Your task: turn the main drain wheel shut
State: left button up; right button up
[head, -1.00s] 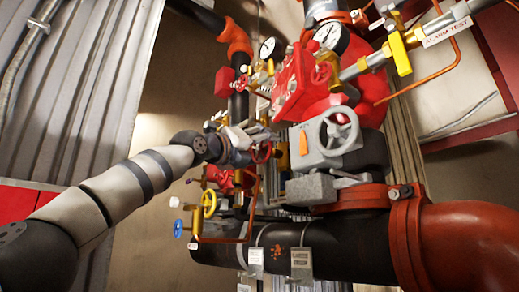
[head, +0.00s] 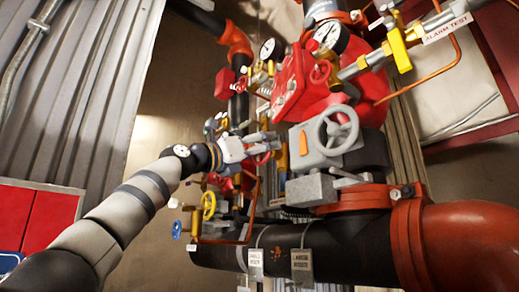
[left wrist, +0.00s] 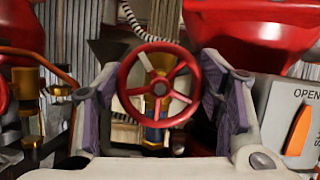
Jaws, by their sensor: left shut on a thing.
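My left gripper (head: 268,143) reaches in from the left to a small red handwheel (head: 262,158), which it partly hides in the head view. No label naming this wheel as the main drain can be read. My right gripper is not in view.
A grey handwheel (head: 338,130) on a grey gearbox stands to the right. A yellow wheel (head: 208,205) and a blue wheel (head: 176,229) sit lower left. A thick black pipe (head: 340,250) runs below. Copper tubing (head: 252,210) passes close under the gripper.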

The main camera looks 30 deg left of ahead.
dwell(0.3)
pick_arm(q)
jog(key=o, duration=1.2)
jog(key=shift+c, duration=0.2)
jog(key=v, duration=1.2)
jog(key=shift+f, duration=0.1)
